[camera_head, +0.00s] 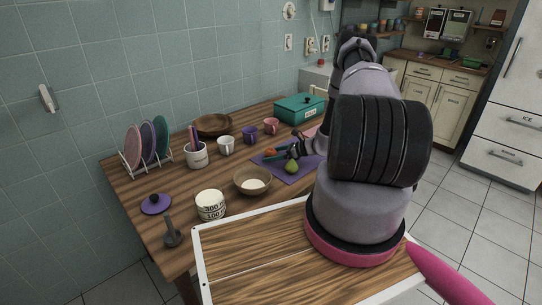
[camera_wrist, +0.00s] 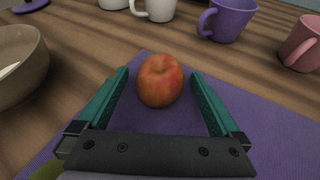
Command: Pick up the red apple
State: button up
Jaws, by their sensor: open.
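The red apple (camera_wrist: 160,80) rests on a purple mat (camera_wrist: 190,121) on the wooden counter. In the wrist view it sits between and just ahead of the two teal fingers of my gripper (camera_wrist: 160,84), with space on both sides. My gripper is open and empty. In the head view my gripper (camera_head: 283,153) is low over the mat (camera_head: 300,168), and the apple (camera_head: 271,152) is a small red spot at its fingertips.
A green pear (camera_head: 292,167) lies on the mat near my gripper. A bowl (camera_head: 252,181) stands left of the mat. White (camera_head: 226,146), purple (camera_head: 249,134) and pink (camera_head: 271,126) mugs stand behind it. A teal box (camera_head: 300,108) is at the back.

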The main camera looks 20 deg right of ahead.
jog(key=c, duration=1.5)
jog(key=shift+r, duration=0.15)
